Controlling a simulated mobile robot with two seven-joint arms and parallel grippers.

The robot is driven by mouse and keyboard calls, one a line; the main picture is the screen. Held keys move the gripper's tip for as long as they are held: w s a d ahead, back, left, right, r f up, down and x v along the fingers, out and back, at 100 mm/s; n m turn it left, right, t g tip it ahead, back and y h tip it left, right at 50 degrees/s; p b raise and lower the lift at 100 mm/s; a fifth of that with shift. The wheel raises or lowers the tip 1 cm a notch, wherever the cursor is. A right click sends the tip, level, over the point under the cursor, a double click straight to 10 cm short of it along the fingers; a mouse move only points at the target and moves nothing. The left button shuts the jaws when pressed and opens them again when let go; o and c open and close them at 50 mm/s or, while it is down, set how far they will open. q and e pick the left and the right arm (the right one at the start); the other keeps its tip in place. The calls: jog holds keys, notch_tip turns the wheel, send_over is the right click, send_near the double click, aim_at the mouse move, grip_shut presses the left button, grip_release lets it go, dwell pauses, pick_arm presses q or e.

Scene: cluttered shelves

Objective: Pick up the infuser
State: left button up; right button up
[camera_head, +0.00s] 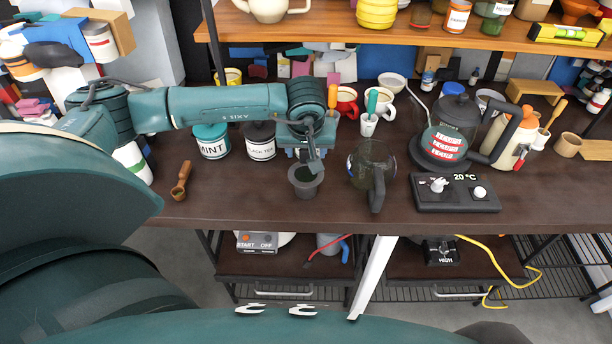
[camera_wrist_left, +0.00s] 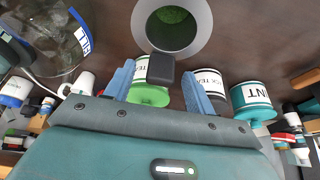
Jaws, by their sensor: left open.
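The infuser appears to be the small dark grey cup with green leaves inside (camera_head: 305,187), upright near the front of the dark counter. In the left wrist view the infuser (camera_wrist_left: 199,33) is at the top, just beyond the fingertips. My left gripper (camera_head: 312,155) is over its back rim, pointing down. In the left wrist view the left gripper's (camera_wrist_left: 157,70) two blue fingers are apart. A small black block (camera_wrist_left: 160,68), seemingly the infuser's handle, shows between the fingertips. I cannot tell whether they touch it. My right gripper is not in view.
A glass pitcher (camera_head: 371,165) stands close right of the infuser. Mint (camera_head: 212,141) and black tea (camera_head: 261,141) canisters stand behind left. A wooden scoop (camera_head: 182,181) lies left. A kettle (camera_head: 450,130) and control panel (camera_head: 455,193) are at right. A shelf (camera_head: 400,36) hangs above.

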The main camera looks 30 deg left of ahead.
pick_arm(q)
jog(key=shift+f, duration=0.2)
grip_shut()
dwell(0.5)
